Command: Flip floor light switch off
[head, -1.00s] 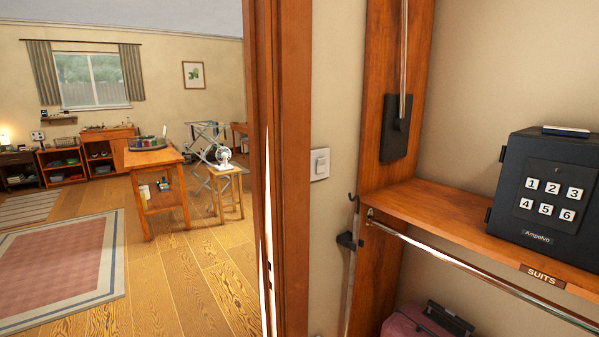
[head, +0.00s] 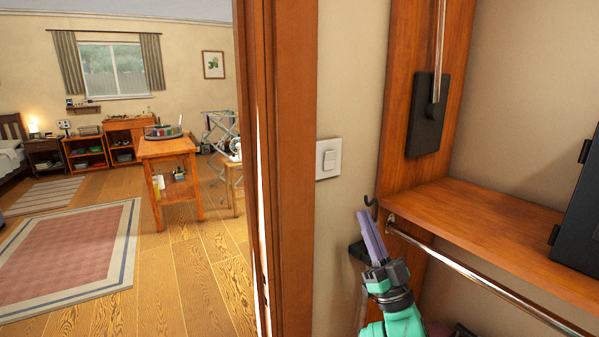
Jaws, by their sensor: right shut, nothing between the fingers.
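A white wall light switch (head: 328,159) is on the beige wall, just right of the door frame. Its rocker faces me, but I cannot tell its on or off position. My right gripper (head: 368,218) comes up from the bottom, with purple fingers pressed together and nothing between them. It is below and to the right of the switch, apart from it in the picture. It partly covers a dark hook and bracket on the wall. My left gripper is out of view.
The wooden door frame (head: 291,170) stands close left of the switch. On the right, a closet shelf (head: 500,222) and a metal rail (head: 480,272) jut out, with a black safe (head: 580,215) at the edge. The room beyond the doorway has a table (head: 168,150) and rug (head: 75,255).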

